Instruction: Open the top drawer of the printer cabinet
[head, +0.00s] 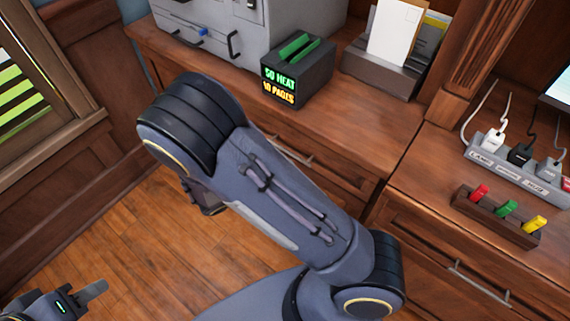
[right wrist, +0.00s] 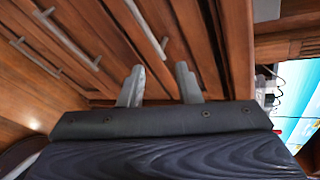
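The printer cabinet (head: 375,118) is the wooden unit under the printer in the head view. Its drawer handle (head: 290,150) shows partly behind my right arm, which hides much of the drawer front. In the right wrist view, turned on its side, a long metal handle (right wrist: 146,28) lies on the drawer front nearest the counter, which looks closed. My right gripper (right wrist: 160,82) is open and empty, its two fingers apart and pointing at the wood, short of that handle. My left gripper (head: 101,301) is at the lower left of the head view, over the floor, open and empty.
The grey printer (head: 240,35), a black box with lit text (head: 298,72) and a paper holder (head: 385,70) stand on the counter. A power strip (head: 515,168) and a coloured-plug rack (head: 495,216) are at right. Floor (head: 150,235) is clear at left.

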